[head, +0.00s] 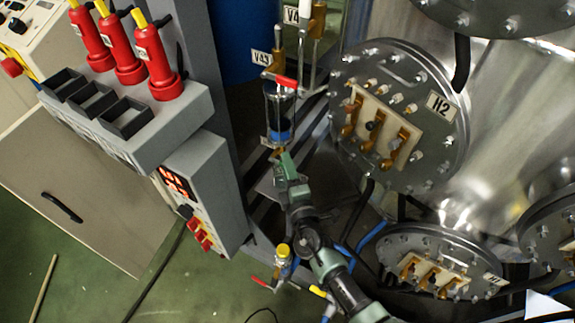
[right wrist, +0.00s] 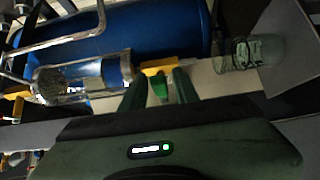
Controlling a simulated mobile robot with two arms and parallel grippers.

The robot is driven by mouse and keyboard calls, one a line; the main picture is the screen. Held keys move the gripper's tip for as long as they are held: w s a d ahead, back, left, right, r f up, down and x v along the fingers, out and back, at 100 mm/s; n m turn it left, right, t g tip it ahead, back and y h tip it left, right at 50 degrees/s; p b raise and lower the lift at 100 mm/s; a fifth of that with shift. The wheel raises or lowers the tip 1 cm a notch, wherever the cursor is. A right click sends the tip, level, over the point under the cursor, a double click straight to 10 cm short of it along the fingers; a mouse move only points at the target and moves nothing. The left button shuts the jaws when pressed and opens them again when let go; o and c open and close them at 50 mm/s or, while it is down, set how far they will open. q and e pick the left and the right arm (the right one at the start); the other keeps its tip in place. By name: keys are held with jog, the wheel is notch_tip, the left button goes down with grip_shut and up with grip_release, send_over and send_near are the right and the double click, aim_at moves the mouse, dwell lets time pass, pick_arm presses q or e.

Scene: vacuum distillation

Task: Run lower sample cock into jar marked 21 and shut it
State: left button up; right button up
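My right gripper (head: 284,160) is at the foot of an upright sight glass (head: 279,112), by a brass fitting (head: 276,137). A clear glass jar (right wrist: 247,53) shows to the right of the fitting, against a pale plate. Its number cannot be read, and I cannot make the jar out in the head view. My left gripper is not in view.
A red-handled valve (head: 286,82) labelled V43 sits above the sight glass. A steel vessel with bolted flange H2 (head: 437,145) is close on the right. A grey control post (head: 205,185) stands left. A yellow-topped fitting (head: 283,251) is lower down. A blue drum (right wrist: 180,35) stands behind.

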grip_shut()
dwell(1.2)
